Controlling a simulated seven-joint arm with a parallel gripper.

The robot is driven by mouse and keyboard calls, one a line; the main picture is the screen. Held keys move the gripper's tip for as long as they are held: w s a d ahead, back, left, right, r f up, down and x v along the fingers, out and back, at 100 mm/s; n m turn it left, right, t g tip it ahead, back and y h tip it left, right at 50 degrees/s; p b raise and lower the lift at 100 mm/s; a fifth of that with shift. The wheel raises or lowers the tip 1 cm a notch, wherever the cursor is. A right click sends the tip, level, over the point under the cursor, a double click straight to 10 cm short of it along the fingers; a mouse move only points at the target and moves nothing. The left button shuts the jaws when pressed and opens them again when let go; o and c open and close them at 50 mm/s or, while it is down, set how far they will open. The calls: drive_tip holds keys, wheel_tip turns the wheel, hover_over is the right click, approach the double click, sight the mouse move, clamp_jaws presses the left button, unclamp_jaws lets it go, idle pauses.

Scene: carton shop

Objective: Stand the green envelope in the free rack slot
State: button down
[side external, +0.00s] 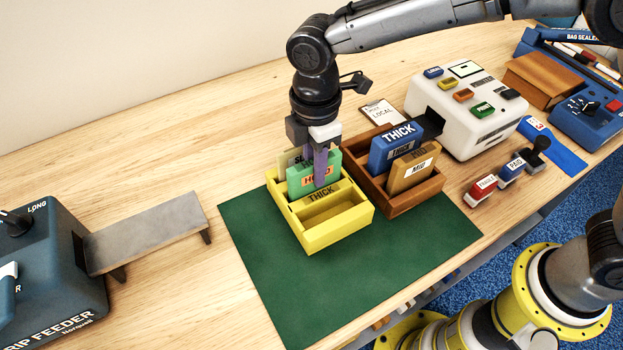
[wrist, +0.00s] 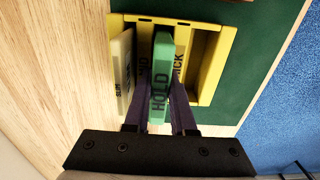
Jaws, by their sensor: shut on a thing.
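The green envelope (side external: 298,178), marked HOLD, stands upright at the yellow rack (side external: 333,236). It also shows in the wrist view (wrist: 161,75), between my fingers. My gripper (side external: 321,180) is above the rack with its purple fingers shut on the green envelope; it also shows in the wrist view (wrist: 160,112). The envelope's lower part is hidden by the rack, so I cannot tell whether it touches the slot floor. A pale envelope (wrist: 123,70) leans in the slot beside it. The slot nearest the front, behind the yellow wall, looks empty.
A brown wooden rack (side external: 428,190) holding a blue THICK packet (side external: 393,150) and a tan MID packet (side external: 414,170) stands close on the right. A white machine (side external: 463,110) is behind it. The green mat (side external: 270,270) is clear in front and left.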

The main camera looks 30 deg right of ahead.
drive_tip(key=shift+r, duration=2.45)
drive_tip(key=shift+r, duration=0.4)
wheel_tip(320, 180, up, 7)
drive_tip(key=w+d, duration=0.2)
drive_tip(key=d, duration=0.6)
drive_tip(key=w+d, duration=0.2)
drive_tip(key=d, duration=0.5)
wheel_tip(320, 180, down, 7)
drive_tip(key=d, duration=0.1)
drive_tip(key=shift+s+f, duration=0.2)
drive_tip(key=shift+s, duration=0.05)
drive_tip(key=shift+f, duration=1.4)
